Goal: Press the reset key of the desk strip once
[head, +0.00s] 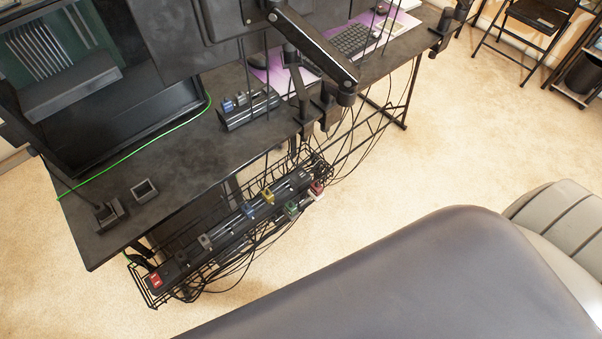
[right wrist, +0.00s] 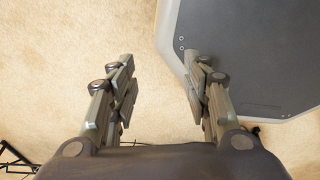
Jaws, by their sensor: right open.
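A short black strip (head: 248,108) with several grey and blue pieces on top sits on the dark desk (head: 190,150), near its back edge in the head view. A longer black strip (head: 222,233) lies in a wire tray below that edge, with a red switch (head: 156,280) at its near left end. No reset key can be made out on either strip at this size. My right gripper (right wrist: 158,78) is open and empty above the carpet in the right wrist view, with neither strip in that view. No gripper shows in the head view.
The wire tray (head: 133,268) holds plugs and many loose black cables. Monitor backs and an arm (head: 315,48) hang over the desk. A small square holder (head: 144,190) and a green cable (head: 150,139) lie at the left. Beige carpet (head: 440,130) is open to the right.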

